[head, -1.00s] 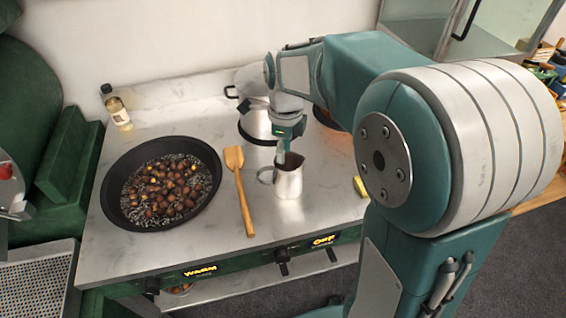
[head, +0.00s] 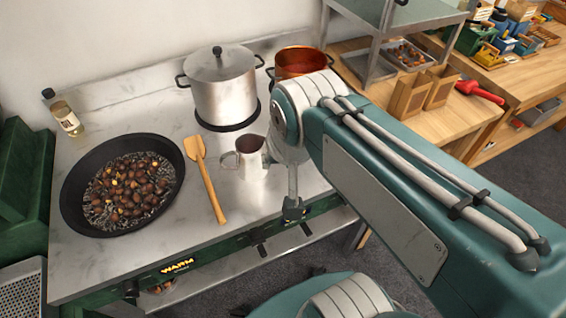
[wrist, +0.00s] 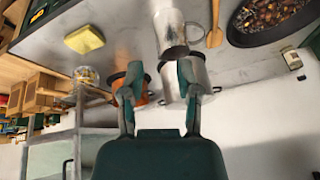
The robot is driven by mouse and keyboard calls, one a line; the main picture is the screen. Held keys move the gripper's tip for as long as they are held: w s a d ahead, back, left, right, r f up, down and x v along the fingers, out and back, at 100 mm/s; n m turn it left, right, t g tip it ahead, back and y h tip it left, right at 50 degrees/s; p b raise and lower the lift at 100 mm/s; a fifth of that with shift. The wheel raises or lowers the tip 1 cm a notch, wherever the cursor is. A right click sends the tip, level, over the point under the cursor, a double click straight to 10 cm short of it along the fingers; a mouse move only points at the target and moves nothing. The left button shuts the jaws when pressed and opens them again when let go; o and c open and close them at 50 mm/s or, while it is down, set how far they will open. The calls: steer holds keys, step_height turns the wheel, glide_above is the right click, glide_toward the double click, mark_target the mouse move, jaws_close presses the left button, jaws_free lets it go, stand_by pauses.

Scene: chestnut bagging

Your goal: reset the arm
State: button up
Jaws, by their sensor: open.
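My arm reaches in from the right of the head view, bent over the front right of the steel counter (head: 120,265). In the wrist view, which looks upside down, my gripper (wrist: 158,82) has its two fingers spread with nothing between them. Beyond the fingertips the metal jug (wrist: 170,35) stands apart from them. In the head view the jug (head: 250,158) stands upright on the counter, partly close behind my arm. My gripper's fingers are not clearly visible in the head view.
A black pan (head: 72,215) of chestnuts, a wooden spatula (head: 208,183), a lidded steel pot (head: 225,95), a copper pot (head: 300,60) and a bottle (head: 66,118) stand on the counter. A yellow sponge (wrist: 84,39) shows in the wrist view. Wooden holders (head: 410,97) and a red scoop (head: 480,92) lie right.

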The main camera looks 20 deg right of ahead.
steer(key=s+n, duration=0.1)
steer(key=n, duration=0.1)
steer(key=s+n, duration=0.1)
steer(key=shift+s+f+n+t, duration=0.2)
steer(key=shift+s+n+t, duration=0.05)
steer(key=shift+n+t, duration=0.15)
